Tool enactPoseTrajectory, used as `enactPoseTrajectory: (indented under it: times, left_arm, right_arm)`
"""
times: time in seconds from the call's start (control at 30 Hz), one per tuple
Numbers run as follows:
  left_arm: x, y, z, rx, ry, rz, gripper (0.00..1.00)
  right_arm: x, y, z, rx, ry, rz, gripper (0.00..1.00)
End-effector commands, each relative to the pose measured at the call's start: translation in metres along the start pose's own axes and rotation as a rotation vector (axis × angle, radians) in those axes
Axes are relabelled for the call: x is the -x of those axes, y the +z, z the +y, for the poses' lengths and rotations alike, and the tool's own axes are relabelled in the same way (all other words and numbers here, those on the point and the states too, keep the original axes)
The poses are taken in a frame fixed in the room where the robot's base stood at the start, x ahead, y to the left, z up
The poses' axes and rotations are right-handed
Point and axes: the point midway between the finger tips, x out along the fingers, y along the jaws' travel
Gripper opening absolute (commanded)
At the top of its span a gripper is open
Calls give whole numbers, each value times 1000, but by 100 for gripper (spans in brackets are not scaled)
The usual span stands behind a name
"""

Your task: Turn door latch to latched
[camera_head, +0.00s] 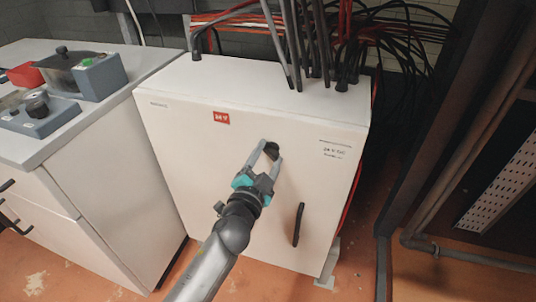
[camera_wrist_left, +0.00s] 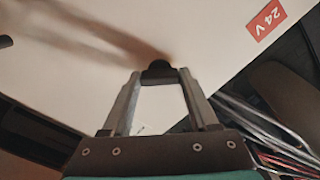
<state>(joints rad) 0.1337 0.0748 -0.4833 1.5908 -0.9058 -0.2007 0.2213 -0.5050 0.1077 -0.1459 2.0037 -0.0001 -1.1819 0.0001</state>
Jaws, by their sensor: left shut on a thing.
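The door latch (camera_head: 271,149) is a small black knob on the front of the white cabinet (camera_head: 190,140). My left gripper (camera_head: 271,153) reaches it from below, with a finger on each side. In the left wrist view the black latch (camera_wrist_left: 158,70) sits between the fingertips of the left gripper (camera_wrist_left: 160,77), which is shut on it. The fingers hide part of the latch, and I cannot tell its turned position. My right gripper is not in view.
A black door handle (camera_head: 298,224) stands lower right of the latch. A grey counter (camera_head: 120,65) with control boxes (camera_head: 95,77) is at left. Cables (camera_head: 300,50) rise from the cabinet top. A dark metal frame (camera_head: 425,120) is at right.

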Motion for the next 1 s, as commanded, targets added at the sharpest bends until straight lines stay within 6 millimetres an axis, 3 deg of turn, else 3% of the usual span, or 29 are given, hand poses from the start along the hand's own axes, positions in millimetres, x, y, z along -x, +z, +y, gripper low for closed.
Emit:
enactPoseTrajectory:
  times: [0.6, 1.0]
  left_arm:
    - [0, -1, 0, -557, -1, 1, 4]
    - [0, 0, 0, -751, 0, 1, 4]
  right_arm:
    - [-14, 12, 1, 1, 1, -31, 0]
    - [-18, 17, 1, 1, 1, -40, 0]
